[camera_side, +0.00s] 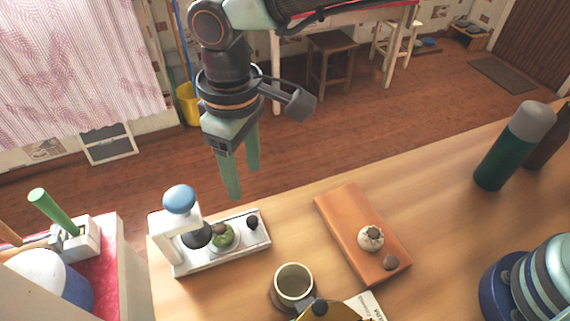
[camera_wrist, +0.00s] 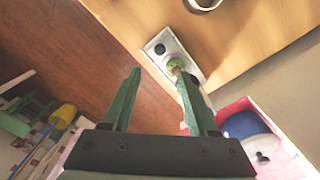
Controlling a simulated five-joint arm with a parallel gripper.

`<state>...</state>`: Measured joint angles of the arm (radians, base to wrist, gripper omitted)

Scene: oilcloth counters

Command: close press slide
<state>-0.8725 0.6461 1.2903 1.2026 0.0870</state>
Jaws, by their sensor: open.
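A white press with a blue knob (camera_side: 179,199) stands at the near left of the wooden counter, and its base runs out to the right. A dark round press head (camera_side: 197,236) hangs under its arm. A slide carrying a green lump (camera_side: 222,237) sits on the base, with the lump just right of the head. A dark knob (camera_side: 252,222) is at the slide's right end; it also shows in the wrist view (camera_wrist: 160,49). My gripper (camera_side: 242,184) is open and empty, above and behind the press. Its two green fingers are spread in the wrist view (camera_wrist: 158,72).
An orange board (camera_side: 340,215) with a small pale pot lies to the right. A mug (camera_side: 293,284) stands at the front. A green bottle (camera_side: 505,150) and blue striped dishes (camera_side: 545,275) are at the right. A red-topped surface (camera_side: 100,260) with a white-and-blue container is at the left.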

